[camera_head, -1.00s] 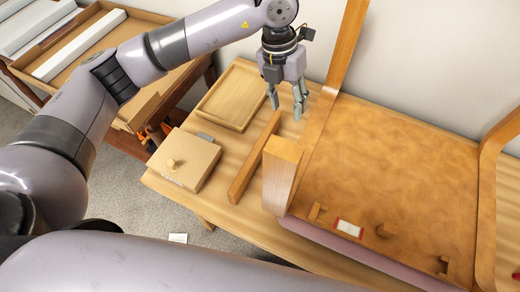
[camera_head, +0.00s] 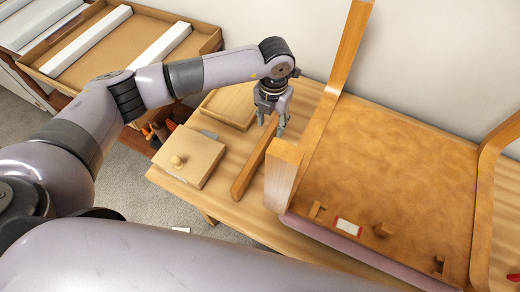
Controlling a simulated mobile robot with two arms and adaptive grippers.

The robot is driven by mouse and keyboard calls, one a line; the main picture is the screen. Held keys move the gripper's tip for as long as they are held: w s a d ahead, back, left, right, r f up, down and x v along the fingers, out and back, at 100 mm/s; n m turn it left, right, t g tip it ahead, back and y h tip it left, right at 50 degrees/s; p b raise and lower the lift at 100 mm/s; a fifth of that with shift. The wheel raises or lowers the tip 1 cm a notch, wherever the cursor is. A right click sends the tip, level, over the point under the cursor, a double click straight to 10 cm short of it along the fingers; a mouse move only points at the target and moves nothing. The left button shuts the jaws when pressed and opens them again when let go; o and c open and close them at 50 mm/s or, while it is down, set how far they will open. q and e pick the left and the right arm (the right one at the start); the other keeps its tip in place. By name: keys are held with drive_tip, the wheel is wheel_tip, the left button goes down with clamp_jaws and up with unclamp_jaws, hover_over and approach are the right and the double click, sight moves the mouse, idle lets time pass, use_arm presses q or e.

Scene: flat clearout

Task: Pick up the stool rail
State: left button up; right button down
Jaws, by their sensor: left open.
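The stool rail (camera_head: 250,168), a long wooden bar, lies on the wooden table between a small lidded box and the upturned stool (camera_head: 400,180). My left gripper (camera_head: 271,127) is open, pointing down at the far end of the rail. Its fingers appear on either side of that end in the picture; I cannot tell whether they touch it. The far tip of the rail is partly hidden by the gripper. My right gripper is not in view.
The stool's near leg (camera_head: 281,175) stands close to the right of the rail. A box with a round knob (camera_head: 187,157) is to the left, and a shallow wooden tray (camera_head: 228,103) behind it. A cardboard box with white bars (camera_head: 103,48) is at the upper left.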

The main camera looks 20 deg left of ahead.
sight(270, 129)
use_arm(q)
drive_tip(key=f, duration=0.3)
drive_tip(key=f+p, duration=0.1)
drive_tip(key=shift+w+a+f, duration=0.2)
drive_tip(key=shift+w+f, duration=0.05)
drive_tip(key=shift+f, duration=0.15)
drive_tip(key=shift+c, duration=0.4)
clamp_jaws()
